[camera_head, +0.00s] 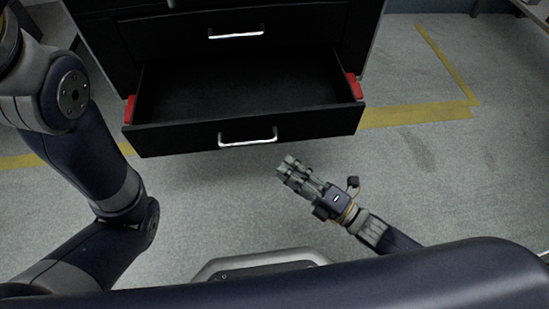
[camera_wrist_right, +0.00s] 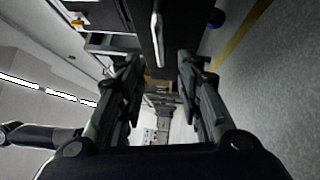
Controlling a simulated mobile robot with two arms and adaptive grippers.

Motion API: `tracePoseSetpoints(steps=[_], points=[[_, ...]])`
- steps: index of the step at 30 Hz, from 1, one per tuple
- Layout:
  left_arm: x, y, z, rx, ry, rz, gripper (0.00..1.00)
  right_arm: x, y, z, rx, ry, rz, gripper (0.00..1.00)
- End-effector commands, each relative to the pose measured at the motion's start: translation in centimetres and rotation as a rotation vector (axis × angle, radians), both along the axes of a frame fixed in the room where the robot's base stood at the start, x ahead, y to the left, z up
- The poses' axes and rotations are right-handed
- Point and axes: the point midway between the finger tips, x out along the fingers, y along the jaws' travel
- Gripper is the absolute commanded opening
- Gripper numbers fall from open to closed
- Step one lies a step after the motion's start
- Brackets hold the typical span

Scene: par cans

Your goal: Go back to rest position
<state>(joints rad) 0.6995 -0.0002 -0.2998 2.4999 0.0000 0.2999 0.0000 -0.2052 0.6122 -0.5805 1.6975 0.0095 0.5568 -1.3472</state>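My right gripper (camera_head: 288,168) is in front of the open drawer, pointing up and left towards its front. In the right wrist view its two fingers (camera_wrist_right: 157,65) stand apart with nothing between them, so it is open and empty. Links of my left arm (camera_head: 95,165) fill the left side of the head view. My left gripper is out of view.
A black cabinet has its drawer (camera_head: 245,135) pulled out, with a silver handle (camera_head: 248,137) and red side pieces; the visible inside is empty. A closed drawer handle (camera_head: 236,35) shows above. The grey floor (camera_head: 450,180) with yellow tape is clear at right.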

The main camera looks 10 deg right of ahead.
Motion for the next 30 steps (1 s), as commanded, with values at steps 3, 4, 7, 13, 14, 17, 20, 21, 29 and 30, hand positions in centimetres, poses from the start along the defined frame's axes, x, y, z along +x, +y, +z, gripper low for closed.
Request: tracePoseSetpoints(steps=[3,4,7,13,14,17,20,21,29,30], points=[[0.0,0.0,0.0,0.000,-0.001,0.000,0.00,-0.8,-0.8,-0.2,-0.002,0.000,0.001,0.33],[0.0,0.0,0.0,0.000,-0.001,0.000,0.00,-0.9,-0.9,-0.2,-0.002,0.000,0.001,0.33],[0.0,0.0,0.0,0.001,-0.001,0.000,0.00,-1.0,-1.0,-0.2,-0.001,-0.001,0.001,0.33],[0.0,0.0,0.0,0.001,-0.001,0.000,0.00,-1.0,-1.0,-0.2,0.000,-0.001,0.001,0.33],[0.0,0.0,0.0,0.001,-0.001,0.000,0.00,-1.0,-1.0,-0.2,-0.001,-0.001,0.001,0.33],[0.0,0.0,0.0,0.001,-0.001,0.000,0.00,-1.0,-1.0,-0.2,-0.001,-0.001,0.000,0.33],[-0.1,0.0,0.0,0.001,-0.001,0.000,0.00,-1.0,-1.0,-0.2,-0.001,-0.001,0.000,0.33],[-0.1,0.0,0.0,0.001,-0.001,0.000,0.00,-1.0,-1.0,-0.2,0.000,-0.001,0.000,0.33],[2.5,0.1,1.0,-0.002,0.069,-0.002,0.00,-1.0,1.0,8.1,0.209,0.011,0.028,0.33],[3.2,0.2,1.1,-0.004,0.092,-0.004,0.00,-1.1,1.5,10.9,0.283,0.017,0.042,0.33]])
